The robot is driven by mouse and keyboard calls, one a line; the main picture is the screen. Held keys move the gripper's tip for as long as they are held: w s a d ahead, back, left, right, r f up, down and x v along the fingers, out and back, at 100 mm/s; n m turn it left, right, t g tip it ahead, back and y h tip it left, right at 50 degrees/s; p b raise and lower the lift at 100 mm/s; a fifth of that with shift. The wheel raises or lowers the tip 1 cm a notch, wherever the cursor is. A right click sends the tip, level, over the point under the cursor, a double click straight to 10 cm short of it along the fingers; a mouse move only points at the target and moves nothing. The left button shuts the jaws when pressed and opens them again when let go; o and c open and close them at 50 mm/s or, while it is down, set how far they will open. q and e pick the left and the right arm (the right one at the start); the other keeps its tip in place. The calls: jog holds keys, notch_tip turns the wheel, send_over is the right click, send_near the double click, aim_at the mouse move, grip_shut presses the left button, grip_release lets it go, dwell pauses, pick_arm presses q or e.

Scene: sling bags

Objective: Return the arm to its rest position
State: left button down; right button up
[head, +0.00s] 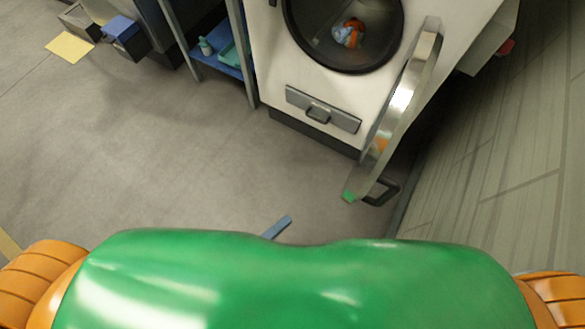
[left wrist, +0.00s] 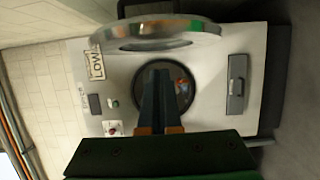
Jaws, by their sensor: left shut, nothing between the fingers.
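My left gripper (head: 277,228) shows in the head view only as a thin blue-grey tip past the edge of my green body. In the left wrist view the left gripper (left wrist: 160,98) has its dark fingers together, with nothing between them. It points toward the white front-loading machine (head: 265,45), and the fingers overlap its round opening in that picture. The machine also shows turned sideways in the left wrist view (left wrist: 215,80). My right gripper is in neither view.
The machine's round door (head: 405,95) stands open to the right. Orange and blue cloth-like items (head: 348,33) lie in the drum. A shelf (head: 222,62) with a bottle (head: 205,46) stands left of it. Open grey floor lies between.

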pick_arm(q)
jog(key=a+f+m+g+y+p, duration=0.2)
jog(key=a+f+m+g+y, duration=0.25)
jog(key=f, duration=0.65)
jog(key=a+f+m+g+y+p, duration=0.1)
jog(key=a+f+m+y+p, duration=0.15)
jog(key=a+f+y, duration=0.5)
jog(key=s+a+f+m+g+y, duration=0.1)
jog(key=s+a+f+m+g, duration=0.2)
jog(key=s+f+g, duration=0.3)
jog(key=s+f+m, duration=0.1)
jog(key=s+f, duration=0.1)
jog(key=s, duration=0.2)
jog(key=shift+s+a+f, duration=0.2)
jog(key=shift+f, duration=0.15)
